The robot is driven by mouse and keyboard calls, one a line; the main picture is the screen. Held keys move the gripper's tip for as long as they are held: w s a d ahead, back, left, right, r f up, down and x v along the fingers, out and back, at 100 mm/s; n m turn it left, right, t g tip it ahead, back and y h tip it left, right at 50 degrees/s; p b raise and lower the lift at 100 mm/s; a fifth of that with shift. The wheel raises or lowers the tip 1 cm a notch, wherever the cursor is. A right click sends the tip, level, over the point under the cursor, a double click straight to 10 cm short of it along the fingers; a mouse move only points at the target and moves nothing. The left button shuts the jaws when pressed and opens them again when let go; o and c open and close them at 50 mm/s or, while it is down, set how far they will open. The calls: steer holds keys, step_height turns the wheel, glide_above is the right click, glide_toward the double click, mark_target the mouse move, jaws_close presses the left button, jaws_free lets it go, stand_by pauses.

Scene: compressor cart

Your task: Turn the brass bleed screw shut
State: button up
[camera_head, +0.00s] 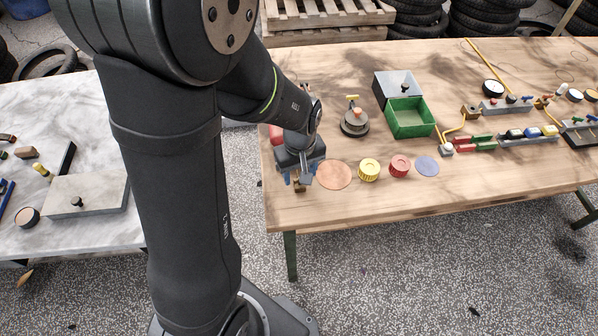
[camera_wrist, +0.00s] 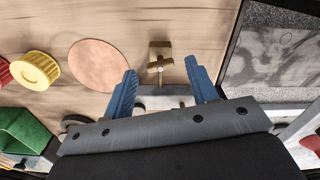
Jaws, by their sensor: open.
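A small brass piece with a crossbar and a stem (camera_wrist: 160,58), which looks like the bleed screw, shows in the wrist view just beyond and between my fingertips. My gripper (camera_wrist: 161,70) is open, with one blue finger on either side of the brass piece's line; I see no contact. A grey metal block (camera_wrist: 158,101) lies behind the brass piece, partly hidden by the gripper body. In the head view my gripper (camera_head: 300,180) is low over the wooden table's left front corner, and the brass piece cannot be made out there.
On the wooden table (camera_head: 400,200), a copper-coloured disc (camera_head: 334,175), yellow cap (camera_head: 369,169), red cap (camera_head: 400,165) and blue disc (camera_head: 427,166) lie right of my gripper. Behind are a round fitting (camera_head: 355,123) and an open green box (camera_head: 411,119). The table's front edge is close.

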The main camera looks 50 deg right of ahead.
steer(key=shift+f, duration=0.5)
steer(key=c, duration=1)
steer(key=shift+m, duration=1.6)
steer(key=o, duration=1)
step_height(320, 180, up, 18)
steer(key=shift+f, duration=0.25)
